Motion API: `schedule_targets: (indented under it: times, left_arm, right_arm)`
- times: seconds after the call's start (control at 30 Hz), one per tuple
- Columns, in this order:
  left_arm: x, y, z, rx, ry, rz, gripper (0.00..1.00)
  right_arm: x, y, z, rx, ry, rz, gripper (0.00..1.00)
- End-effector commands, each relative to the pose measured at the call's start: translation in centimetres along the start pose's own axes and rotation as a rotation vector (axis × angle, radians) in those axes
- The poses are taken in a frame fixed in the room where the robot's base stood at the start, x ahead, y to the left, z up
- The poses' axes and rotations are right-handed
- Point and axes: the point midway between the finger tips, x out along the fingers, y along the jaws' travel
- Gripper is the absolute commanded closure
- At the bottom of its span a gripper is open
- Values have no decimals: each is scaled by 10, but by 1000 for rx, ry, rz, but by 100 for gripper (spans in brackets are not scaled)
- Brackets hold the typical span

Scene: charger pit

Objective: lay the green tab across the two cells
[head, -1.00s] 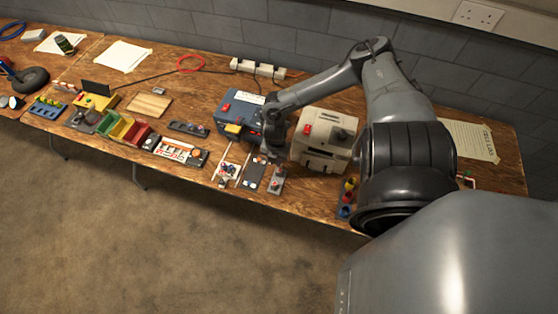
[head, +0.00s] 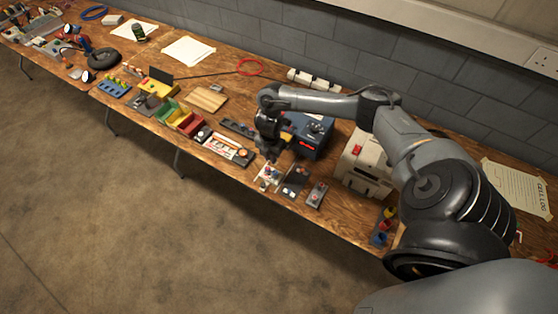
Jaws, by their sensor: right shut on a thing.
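My right gripper (head: 270,154) points down over the front part of the bench. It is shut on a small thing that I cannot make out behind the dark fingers. Just below and in front of it lies a small white holder (head: 267,180) with small red and dark parts on it. I cannot tell at this size whether these include the two cells. I cannot pick out the green tab. My left gripper is out of view.
A blue box (head: 312,140) and a cream box (head: 362,165) stand behind and to the right of the gripper. Dark small boards (head: 295,181) lie right of the white holder. Coloured bins (head: 180,118) and a wooden board (head: 207,98) are to the left.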

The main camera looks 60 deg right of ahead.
Motion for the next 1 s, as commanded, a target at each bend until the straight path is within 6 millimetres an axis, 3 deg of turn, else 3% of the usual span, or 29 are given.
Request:
schedule_targets:
  times: [0.27,0.73,1.0]
  left_arm:
    - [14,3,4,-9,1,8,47]
    - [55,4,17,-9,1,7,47]
    - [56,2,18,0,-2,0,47]
  right_arm:
    - [13,2,0,0,0,-1,100]
    - [54,2,0,1,0,0,100]
    - [62,2,0,2,0,0,100]
